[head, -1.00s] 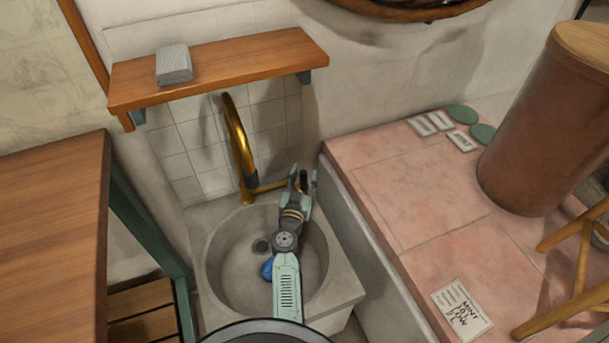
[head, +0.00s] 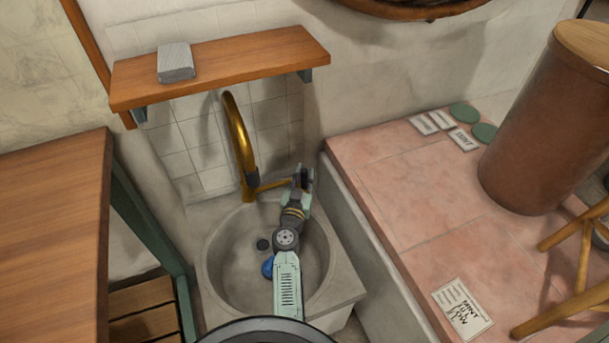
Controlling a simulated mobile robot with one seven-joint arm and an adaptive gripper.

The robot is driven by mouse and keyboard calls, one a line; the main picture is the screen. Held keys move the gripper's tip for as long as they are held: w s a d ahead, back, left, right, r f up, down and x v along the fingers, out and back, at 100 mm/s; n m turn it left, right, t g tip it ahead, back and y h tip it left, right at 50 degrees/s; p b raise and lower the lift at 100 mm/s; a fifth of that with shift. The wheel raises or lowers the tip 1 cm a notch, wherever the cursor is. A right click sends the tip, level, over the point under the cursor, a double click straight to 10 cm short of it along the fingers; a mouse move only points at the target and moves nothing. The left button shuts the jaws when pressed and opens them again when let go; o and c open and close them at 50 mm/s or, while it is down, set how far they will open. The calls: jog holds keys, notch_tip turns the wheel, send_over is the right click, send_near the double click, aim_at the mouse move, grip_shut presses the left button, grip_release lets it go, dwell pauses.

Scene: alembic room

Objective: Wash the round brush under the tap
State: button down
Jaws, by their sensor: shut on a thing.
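The brass tap (head: 236,135) rises at the back of the round stone basin (head: 225,285) and its spout arches forward. A brass side lever (head: 272,185) runs from its base to the right. My gripper (head: 303,175) is at the right end of this lever, near the basin's back right rim. Its fingers are shut on the lever's dark end, which they mostly hide. I see no water stream from the spout. My arm covers part of the basin.
A wooden shelf (head: 235,68) with a grey block (head: 175,62) hangs above the tap. A wooden table (head: 50,230) stands left. A pink tiled ledge (head: 420,200) on the right bears a brown cylinder (head: 535,125), green discs, white cards and a paper note (head: 462,307).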

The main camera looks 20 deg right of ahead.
jog(key=shift+f+b, duration=0.3)
jog(key=shift+b, duration=0.55)
jog(key=b, duration=0.1)
jog(key=t+b, duration=0.1)
jog(key=b, duration=0.1)
jog(key=shift+s+f+m, duration=0.15)
jog(key=shift+s+m, duration=0.15)
jog(key=shift+s, duration=0.05)
jog(key=b, duration=0.2)
jog(key=shift+s+m+t+h+b, duration=0.25)
jog(key=shift+m+t+h+b, duration=0.05)
jog(key=shift+h+b, duration=0.1)
jog(key=shift+s+r+b, duration=0.15)
jog(key=shift+r+b, duration=0.2)
jog(key=shift+b, duration=0.2)
jog(key=c, duration=1.4)
grip_release()
jog(key=shift+c, duration=0.2)
